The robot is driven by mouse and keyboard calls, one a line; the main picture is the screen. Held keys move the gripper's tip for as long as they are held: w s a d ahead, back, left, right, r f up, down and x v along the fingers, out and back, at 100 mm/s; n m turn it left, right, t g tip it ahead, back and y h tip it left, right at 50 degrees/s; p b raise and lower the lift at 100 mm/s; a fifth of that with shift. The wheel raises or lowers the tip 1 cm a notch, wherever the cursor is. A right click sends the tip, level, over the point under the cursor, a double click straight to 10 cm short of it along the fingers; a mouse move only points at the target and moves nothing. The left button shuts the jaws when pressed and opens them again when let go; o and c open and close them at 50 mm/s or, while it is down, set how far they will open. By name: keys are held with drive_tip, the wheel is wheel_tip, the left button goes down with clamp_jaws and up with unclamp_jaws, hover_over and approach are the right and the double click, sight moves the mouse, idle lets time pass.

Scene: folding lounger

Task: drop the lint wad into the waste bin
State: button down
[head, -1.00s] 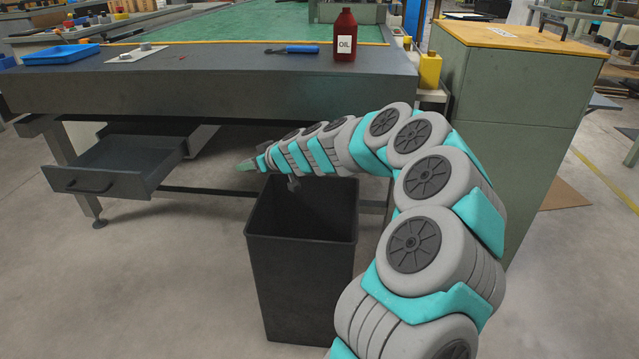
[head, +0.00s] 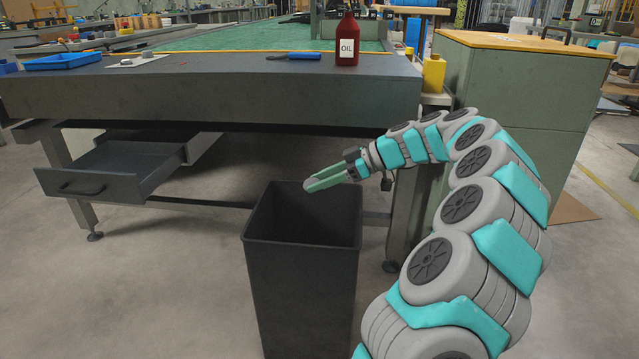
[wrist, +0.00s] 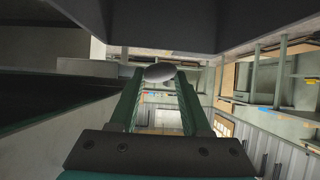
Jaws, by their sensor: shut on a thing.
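The lint wad (wrist: 159,72) is a small grey rounded lump between my fingertips in the wrist view. My gripper (head: 318,182) is shut on it, with its green fingers pointing left in the head view. There the wad is a small grey patch at the fingertips (head: 309,187). The waste bin (head: 300,285) is a tall, dark, open-topped box on the floor in front of the bench. My fingertips appear over the bin's opening, near its back rim. The bin's floor is hidden in shadow.
The workbench (head: 200,97) stands behind the bin, with an open drawer (head: 115,172) at left. A green cabinet (head: 515,110) stands at right.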

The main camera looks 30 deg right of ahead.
drive_tip(key=shift+f, duration=2.85)
drive_tip(key=shift+c, duration=1.4)
unclamp_jaws()
drive_tip(key=shift+d, duration=0.1)
drive_tip(key=v, duration=0.7)
drive_tip(key=shift+s+d+r, duration=0.15)
drive_tip(key=shift+s+d, duration=0.05)
